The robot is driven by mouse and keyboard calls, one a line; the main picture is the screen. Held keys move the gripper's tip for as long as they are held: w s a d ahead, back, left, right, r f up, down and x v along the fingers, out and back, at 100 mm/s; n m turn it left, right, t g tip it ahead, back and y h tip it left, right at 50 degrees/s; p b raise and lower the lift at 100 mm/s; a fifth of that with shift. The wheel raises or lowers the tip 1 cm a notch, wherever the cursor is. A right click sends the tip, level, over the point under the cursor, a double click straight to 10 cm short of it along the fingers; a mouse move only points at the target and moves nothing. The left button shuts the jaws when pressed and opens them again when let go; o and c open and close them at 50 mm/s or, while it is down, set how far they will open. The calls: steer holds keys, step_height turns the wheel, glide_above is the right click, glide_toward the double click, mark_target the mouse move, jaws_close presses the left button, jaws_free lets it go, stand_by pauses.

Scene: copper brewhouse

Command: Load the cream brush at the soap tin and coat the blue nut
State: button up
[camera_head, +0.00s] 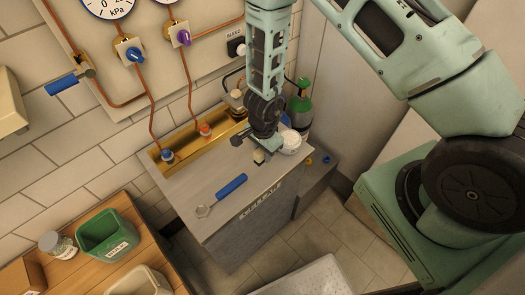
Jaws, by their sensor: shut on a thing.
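My gripper (262,148) points down over the right part of the grey cabinet top. It is shut on a small cream piece (259,157), which looks like the cream brush; its bristles are not clear. A round white thing (289,142), perhaps the soap tin, sits just right of my gripper and is partly hidden by it. The blue nut (168,155) is at the foot of a copper pipe, in the left end of the brass trough, left of my gripper and apart from it.
An orange-red nut (205,130) is farther along the trough. A blue-handled wrench (222,195) lies on the cabinet top (190,190). A green bin (106,233) and a glass jar (58,244) are on a wooden table.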

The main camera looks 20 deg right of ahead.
steer(key=shift+f+b, duration=3.05)
steer(key=shift+f, duration=0.45)
steer(key=o, duration=1)
steer(key=shift+c, duration=0.2)
steer(key=shift+r+p, duration=0.65)
steer(key=shift+p, duration=0.05)
jaws_close()
